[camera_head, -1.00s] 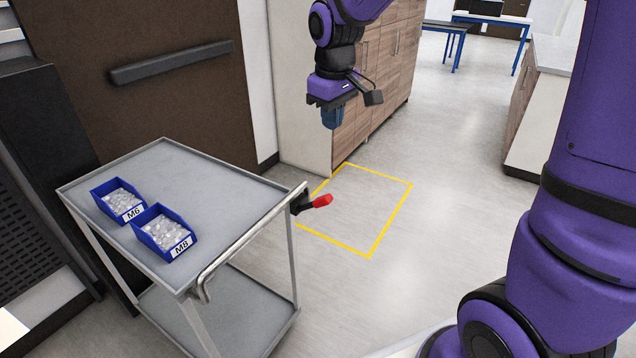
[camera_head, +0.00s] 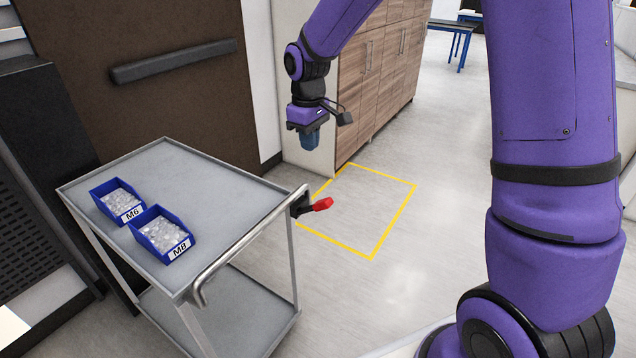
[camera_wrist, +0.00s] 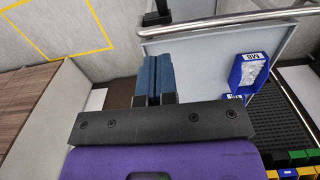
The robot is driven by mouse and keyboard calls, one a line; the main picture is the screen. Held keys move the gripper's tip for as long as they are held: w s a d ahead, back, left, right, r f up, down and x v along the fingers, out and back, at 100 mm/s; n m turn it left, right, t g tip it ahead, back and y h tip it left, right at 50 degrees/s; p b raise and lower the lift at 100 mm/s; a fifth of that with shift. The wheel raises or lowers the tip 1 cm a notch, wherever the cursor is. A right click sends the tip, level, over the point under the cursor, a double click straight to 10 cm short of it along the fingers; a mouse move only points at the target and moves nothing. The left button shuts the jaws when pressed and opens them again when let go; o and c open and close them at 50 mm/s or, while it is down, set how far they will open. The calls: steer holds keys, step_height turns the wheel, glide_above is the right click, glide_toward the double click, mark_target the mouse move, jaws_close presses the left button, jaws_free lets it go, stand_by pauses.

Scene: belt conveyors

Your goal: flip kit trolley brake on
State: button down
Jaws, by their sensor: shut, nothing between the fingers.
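The grey kit trolley (camera_head: 215,167) stands at the left, with two shelves and a bent metal push handle (camera_head: 245,245) along its right side. The brake lever is a red-tipped black lever (camera_head: 321,204) on the trolley's far right corner post, sticking out to the right. In the wrist view, a dark part (camera_wrist: 157,14) at the top beside the handle may be the lever's mount; its red tip is out of view there. My gripper (camera_head: 309,146) points down beyond and above the lever, apart from it. Its blue fingers (camera_wrist: 153,78) are together and empty.
Two blue bins, M6 (camera_head: 94,192) and M8 (camera_head: 136,229), sit on the trolley top. A wooden cabinet (camera_head: 372,75) stands behind my gripper. A yellow floor outline (camera_head: 408,202) marks clear floor right of the trolley.

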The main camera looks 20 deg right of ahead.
glide_above(320, 201)
steer(key=w+a, duration=0.2)
step_height(320, 201, down, 10)
steer(key=shift+w+d+f, duration=0.15)
steer(key=shift+f, duration=0.05)
steer(key=shift+s+d+f, duration=0.35)
steer(key=shift+s+f, duration=0.05)
steer(key=shift+f, duration=0.15)
steer(key=shift+s+d+f, duration=0.3)
steer(key=shift+s+f, duration=0.1)
steer(key=shift+f, duration=0.1)
steer(key=shift+s+d+f, duration=0.1)
steer(key=shift+s+f, duration=0.1)
steer(key=shift+f, duration=0.05)
steer(key=shift+d+f, duration=0.1)
steer(key=shift+d, duration=0.05)
